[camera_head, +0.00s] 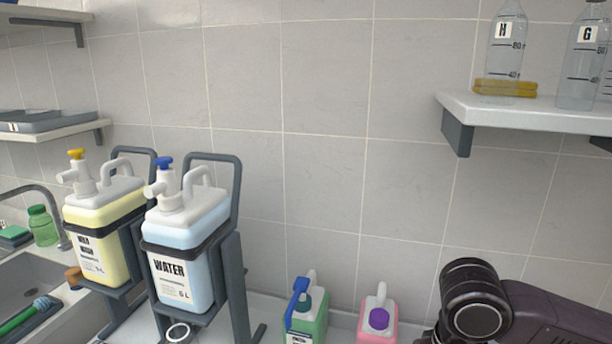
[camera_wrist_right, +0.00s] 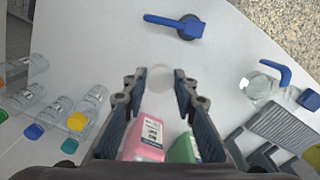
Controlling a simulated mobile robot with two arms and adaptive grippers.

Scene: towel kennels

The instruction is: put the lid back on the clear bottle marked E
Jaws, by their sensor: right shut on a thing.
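My right gripper (camera_wrist_right: 159,84) shows in the wrist view, with its fingers on either side of a small, pale, round, see-through thing (camera_wrist_right: 158,77). It is shut on this thing, which is too faint to name surely. Several clear bottles (camera_wrist_right: 85,105) with coloured caps are at the left of the wrist view; their letters cannot be read. No letter E is readable. My left gripper is not in view.
A pink jug (camera_wrist_right: 145,140) and green jug (camera_wrist_right: 184,150) appear between my fingers. A blue-handled thing (camera_wrist_right: 175,23), a clear round vessel (camera_wrist_right: 257,87) and a grey rack (camera_wrist_right: 285,125) are on the white surface. Pump jugs, including WATER (camera_head: 185,255), stand left in the head view.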

